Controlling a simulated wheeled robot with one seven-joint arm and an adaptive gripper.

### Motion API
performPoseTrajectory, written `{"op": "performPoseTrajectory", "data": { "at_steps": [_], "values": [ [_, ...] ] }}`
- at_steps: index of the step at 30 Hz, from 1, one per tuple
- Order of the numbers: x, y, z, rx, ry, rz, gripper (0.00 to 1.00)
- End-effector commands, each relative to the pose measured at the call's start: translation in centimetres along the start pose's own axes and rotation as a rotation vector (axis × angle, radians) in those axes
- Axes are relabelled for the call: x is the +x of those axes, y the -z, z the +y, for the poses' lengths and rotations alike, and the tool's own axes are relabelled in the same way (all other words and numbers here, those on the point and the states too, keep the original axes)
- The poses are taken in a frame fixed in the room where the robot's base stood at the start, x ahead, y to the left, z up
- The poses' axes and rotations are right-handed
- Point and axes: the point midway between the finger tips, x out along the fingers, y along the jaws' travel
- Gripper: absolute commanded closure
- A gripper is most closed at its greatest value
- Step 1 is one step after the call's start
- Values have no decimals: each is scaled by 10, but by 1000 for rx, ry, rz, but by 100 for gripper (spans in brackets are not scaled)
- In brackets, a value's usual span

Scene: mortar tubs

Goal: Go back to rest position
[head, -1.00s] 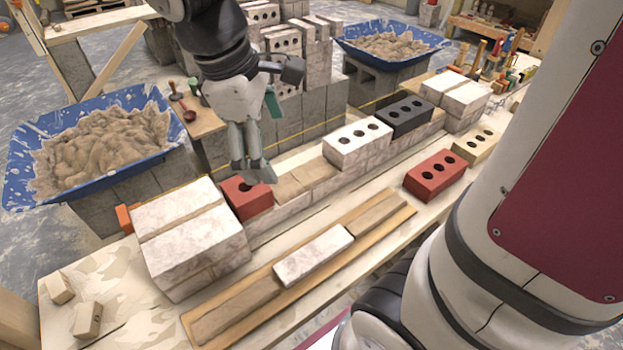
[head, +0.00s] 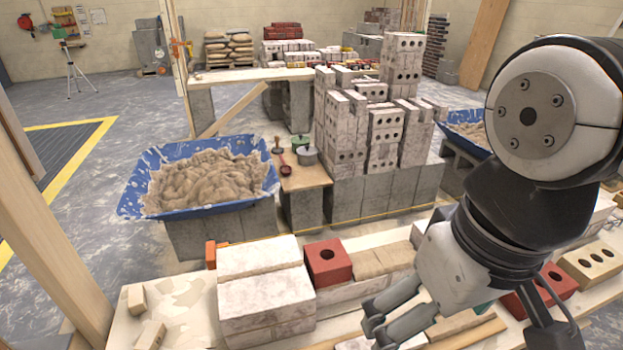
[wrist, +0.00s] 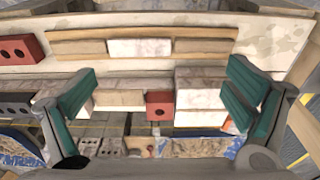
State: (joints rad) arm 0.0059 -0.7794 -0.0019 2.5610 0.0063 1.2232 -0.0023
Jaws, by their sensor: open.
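My gripper (head: 382,325) shows at the lower middle right of the head view, raised above the work table, with its fingers pointing down and left. In the wrist view its two green-padded fingers (wrist: 160,100) stand wide apart with nothing between them. A red brick with one visible hole (head: 328,262) sits in the wall row, left of my gripper and apart from it. It also shows in the wrist view (wrist: 160,106). White-grey blocks (head: 262,290) are stacked to its left. My arm hides part of the table's right side.
A blue tub of mortar (head: 200,178) stands on grey blocks behind the table. A tall brick stack (head: 375,120) stands at centre back. A second blue tub (head: 465,128) is partly behind my arm. A wooden post (head: 50,190) rises at left. Open floor lies far left.

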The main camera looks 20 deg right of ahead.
Motion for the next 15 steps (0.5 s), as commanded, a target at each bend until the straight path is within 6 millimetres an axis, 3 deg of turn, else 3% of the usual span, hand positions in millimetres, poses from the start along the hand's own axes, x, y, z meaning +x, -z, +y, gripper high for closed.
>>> {"op": "performPoseTrajectory", "data": {
  "at_steps": [10,15],
  "values": [
    [-2,0,0,-2,-1,1,4],
    [-30,5,1,-3,-3,41,4]
  ]
}}
